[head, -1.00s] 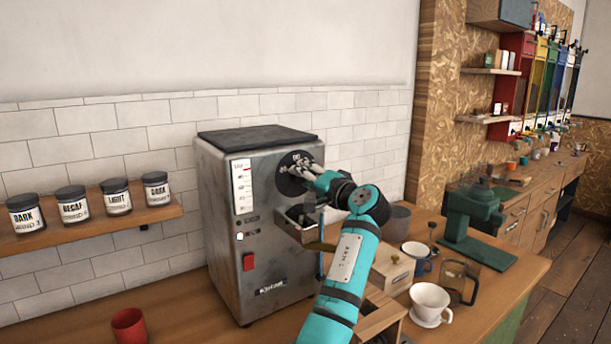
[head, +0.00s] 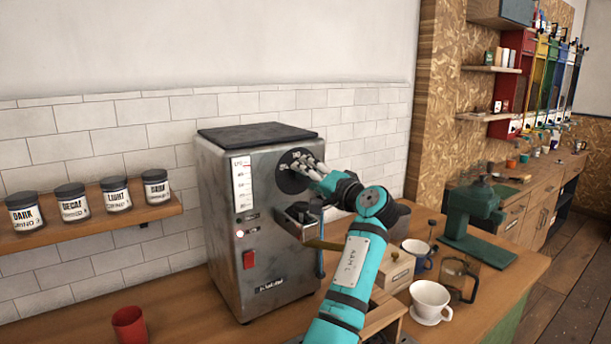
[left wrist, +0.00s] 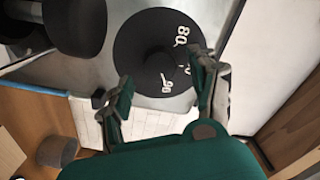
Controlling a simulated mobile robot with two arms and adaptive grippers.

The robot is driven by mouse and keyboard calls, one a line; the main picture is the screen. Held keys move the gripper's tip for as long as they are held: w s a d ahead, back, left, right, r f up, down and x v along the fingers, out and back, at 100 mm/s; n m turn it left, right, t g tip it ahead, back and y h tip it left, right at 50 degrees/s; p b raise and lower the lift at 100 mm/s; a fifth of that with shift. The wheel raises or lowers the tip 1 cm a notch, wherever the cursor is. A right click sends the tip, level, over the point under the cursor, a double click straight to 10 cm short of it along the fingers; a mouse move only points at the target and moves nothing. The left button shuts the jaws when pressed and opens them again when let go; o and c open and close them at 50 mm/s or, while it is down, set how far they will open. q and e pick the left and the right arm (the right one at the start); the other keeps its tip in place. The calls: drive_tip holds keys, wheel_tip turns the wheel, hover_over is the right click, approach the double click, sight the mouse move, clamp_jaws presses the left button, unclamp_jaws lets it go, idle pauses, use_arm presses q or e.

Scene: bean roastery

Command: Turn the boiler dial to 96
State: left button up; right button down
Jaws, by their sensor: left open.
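The boiler dial (head: 287,183) is a round black disc on the upper front of a grey metal boiler (head: 222,190). In the left wrist view the dial (left wrist: 135,45) shows a white 80, a partly covered number and a 96. A dark knob (left wrist: 157,62) stands at its centre, with a short white mark beside the 96. My left gripper (head: 306,163) is at the dial face, and it also shows in the left wrist view (left wrist: 160,88). Its fingers are apart, one on each side of the 96. I cannot tell whether they touch the knob. My right gripper is not in view.
A white dripper (head: 430,300), a glass jug (head: 459,279) and a green grinder (head: 472,215) stand right of my arm. A red cup (head: 129,325) stands left.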

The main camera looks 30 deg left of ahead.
use_arm(q)
drive_tip(key=v, duration=1)
